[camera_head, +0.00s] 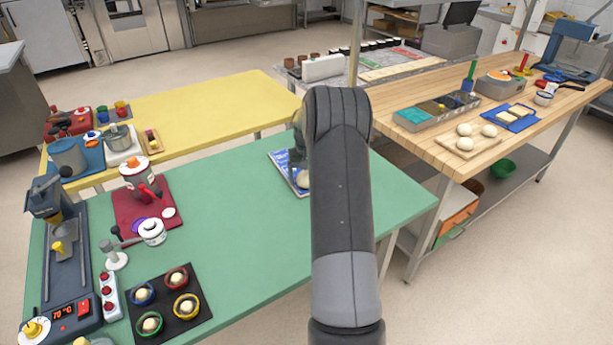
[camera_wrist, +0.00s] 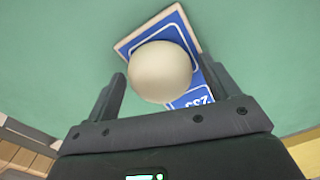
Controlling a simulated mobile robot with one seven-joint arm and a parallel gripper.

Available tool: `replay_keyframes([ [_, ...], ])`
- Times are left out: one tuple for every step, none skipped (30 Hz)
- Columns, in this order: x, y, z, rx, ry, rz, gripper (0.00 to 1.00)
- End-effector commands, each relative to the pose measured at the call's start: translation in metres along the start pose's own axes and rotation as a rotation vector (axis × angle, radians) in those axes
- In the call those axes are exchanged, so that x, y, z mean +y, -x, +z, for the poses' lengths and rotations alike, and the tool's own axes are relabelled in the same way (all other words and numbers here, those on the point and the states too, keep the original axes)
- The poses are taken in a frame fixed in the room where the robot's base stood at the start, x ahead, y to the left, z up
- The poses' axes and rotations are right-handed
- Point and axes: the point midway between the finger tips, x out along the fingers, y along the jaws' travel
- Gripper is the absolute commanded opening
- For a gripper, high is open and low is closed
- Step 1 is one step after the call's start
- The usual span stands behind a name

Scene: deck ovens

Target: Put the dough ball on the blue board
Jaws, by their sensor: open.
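The dough ball (camera_wrist: 160,72) is pale and round. In the wrist view it sits between the two fingers of my gripper (camera_wrist: 167,74), with a gap to the left finger. The blue board (camera_wrist: 158,29), with white lines and lettering and a pale edge, lies behind the ball. In the head view the board (camera_head: 281,160) lies on the green table, and part of the ball (camera_head: 303,180) shows over it beside my arm. The ball appears to rest on the board. My gripper is open; my arm hides it in the head view.
The green table (camera_head: 235,220) is clear around the blue board. A black tray (camera_head: 168,316) and a red mat (camera_head: 126,225) with utensils stand left.

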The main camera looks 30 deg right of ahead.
Motion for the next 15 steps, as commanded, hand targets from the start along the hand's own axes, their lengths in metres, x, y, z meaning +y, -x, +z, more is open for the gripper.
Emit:
replay_keyframes([
  [0.0,0.0,0.0,0.0,0.0,0.0,0.81],
  [0.0,0.0,0.0,0.0,0.0,0.0,0.81],
  [0.0,0.0,0.0,0.0,0.0,0.0,0.81],
  [0.0,0.0,0.0,0.0,0.0,0.0,0.81],
  [0.0,0.001,0.0,0.0,0.0,0.0,0.81],
  [0.0,0.003,0.0,0.001,0.0,0.0,0.81],
  [0.0,0.005,0.0,0.002,0.0,0.0,0.81],
  [0.0,0.008,-0.001,0.003,0.0,0.0,0.81],
  [0.0,0.013,-0.001,0.003,0.0,0.001,0.81],
  [0.0,0.017,-0.001,0.003,0.0,0.0,0.81],
  [0.0,0.022,-0.001,0.003,0.0,0.0,0.81],
  [0.0,0.03,-0.001,0.004,0.0,0.0,0.81],
  [0.0,0.037,-0.001,0.005,0.0,0.0,0.81],
  [0.0,0.043,-0.001,0.005,0.0,0.0,0.81],
  [0.0,0.052,-0.001,0.005,0.0,0.0,0.81],
])
